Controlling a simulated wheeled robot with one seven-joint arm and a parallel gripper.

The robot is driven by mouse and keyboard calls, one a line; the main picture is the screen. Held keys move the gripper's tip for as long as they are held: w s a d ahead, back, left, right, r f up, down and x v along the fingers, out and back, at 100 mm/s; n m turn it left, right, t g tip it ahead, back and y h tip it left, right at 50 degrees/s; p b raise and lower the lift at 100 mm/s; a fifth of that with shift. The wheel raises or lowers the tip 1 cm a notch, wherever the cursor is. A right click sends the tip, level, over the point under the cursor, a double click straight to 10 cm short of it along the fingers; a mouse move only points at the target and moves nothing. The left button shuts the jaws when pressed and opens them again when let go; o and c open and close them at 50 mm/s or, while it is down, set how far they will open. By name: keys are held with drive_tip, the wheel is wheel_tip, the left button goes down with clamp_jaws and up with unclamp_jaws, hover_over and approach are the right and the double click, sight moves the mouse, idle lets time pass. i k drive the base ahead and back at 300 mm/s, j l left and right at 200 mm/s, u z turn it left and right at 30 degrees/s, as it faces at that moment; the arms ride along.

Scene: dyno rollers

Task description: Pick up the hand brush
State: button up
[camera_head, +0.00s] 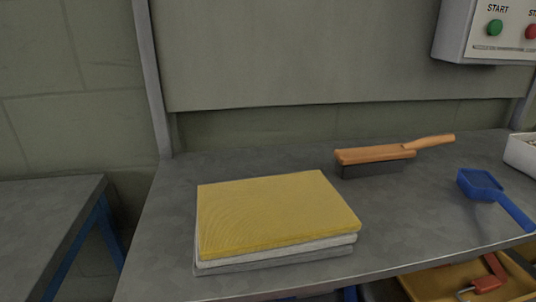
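The hand brush (375,155) rests on the grey workbench (300,158), right of the middle and toward the back. It has an orange-brown wooden body and dark bristles facing down onto the bench. Its handle (434,141) points right and slightly toward the back, raised above the bench top. Nothing covers the brush. My gripper is not in view.
A stack of yellow, white and grey cloths (275,215) lies at the front left of the brush. A blue scoop (483,184) lies to its right. A white container (521,154) stands at the right edge. A control box (484,32) hangs above. An open drawer (446,284) is below.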

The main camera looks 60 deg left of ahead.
sight(360, 162)
drive_tip(key=u, duration=1.8)
drive_tip(key=l+u, duration=0.35)
drive_tip(key=l, duration=0.4)
